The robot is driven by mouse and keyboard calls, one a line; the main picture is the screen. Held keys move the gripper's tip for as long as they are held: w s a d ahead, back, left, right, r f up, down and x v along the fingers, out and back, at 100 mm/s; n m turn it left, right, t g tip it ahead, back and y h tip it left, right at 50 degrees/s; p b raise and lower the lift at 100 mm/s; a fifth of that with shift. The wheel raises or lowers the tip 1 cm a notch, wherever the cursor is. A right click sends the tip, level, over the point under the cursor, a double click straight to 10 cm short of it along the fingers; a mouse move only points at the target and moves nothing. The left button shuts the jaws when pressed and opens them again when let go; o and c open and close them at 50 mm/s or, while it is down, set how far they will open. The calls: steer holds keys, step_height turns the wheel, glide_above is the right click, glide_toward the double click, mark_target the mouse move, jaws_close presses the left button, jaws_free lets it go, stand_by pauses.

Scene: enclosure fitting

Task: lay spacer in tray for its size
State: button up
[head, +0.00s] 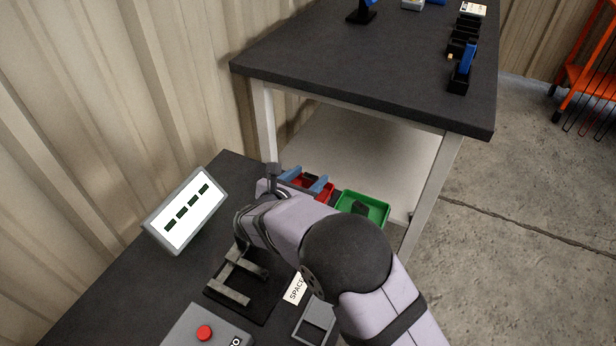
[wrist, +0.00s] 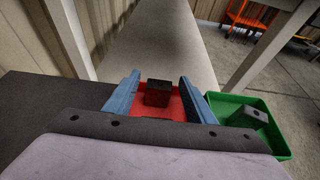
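My gripper (wrist: 158,98) has two blue fingers spread wide apart over the red tray (head: 322,198), which also shows in the wrist view (wrist: 178,108). A dark, block-like spacer (wrist: 158,87) sits in the red tray between the fingers, with a gap to each finger. It also shows in the head view (head: 311,179), partly hidden by the fingers. The green tray (head: 384,204) stands just right of the red one and shows in the wrist view (wrist: 277,138). Another dark spacer (wrist: 249,116) lies tilted in it. My wrist hides the near part of the red tray.
A display with several dark dashes (head: 187,213) stands at the left. A black fixture with grey bars (head: 243,275), a label reading "SPACE" (head: 296,288), a grey-rimmed holder (head: 316,320) and a red-button box (head: 204,332) are nearer. A second table (head: 360,75) stands behind.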

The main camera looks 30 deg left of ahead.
steer(key=shift+r, duration=0.2)
steer(key=p+v, duration=0.1)
steer(key=v, duration=1.1)
stand_by(0.3)
